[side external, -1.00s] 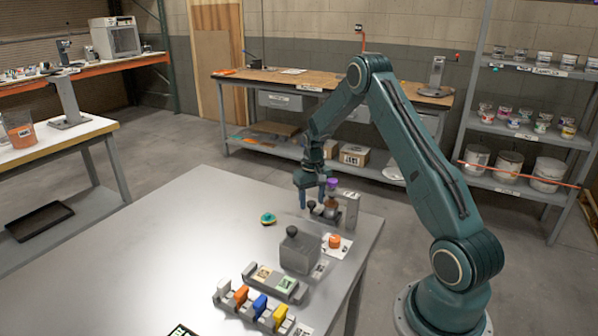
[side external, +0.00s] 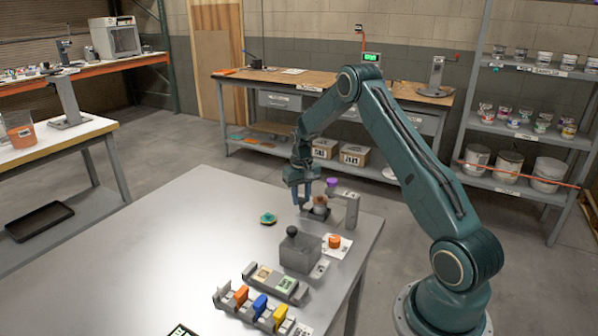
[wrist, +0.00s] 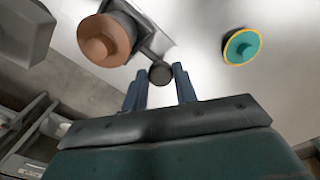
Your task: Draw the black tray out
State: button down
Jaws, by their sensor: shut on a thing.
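A dark slide tray (wrist: 148,42) with a round black knob (wrist: 160,73) at its near end shows in the wrist view. My gripper (wrist: 159,88) is shut on the knob, one blue finger on each side.
A teal and yellow disc (side external: 268,219) lies left of my gripper. A grey box (side external: 300,252) with a black knob and an orange piece (side external: 334,241) stand in front. A rack of coloured blocks (side external: 252,305) is nearer. The table's left is clear.

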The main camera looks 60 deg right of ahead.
jog(key=shift+w, duration=1.9)
jog(key=shift+r, duration=0.1)
jog(key=c, duration=1.1)
grip_release()
jog(key=shift+r, duration=0.1)
notch_tip(320, 180, up, 14)
jog(key=shift+f, duration=0.25)
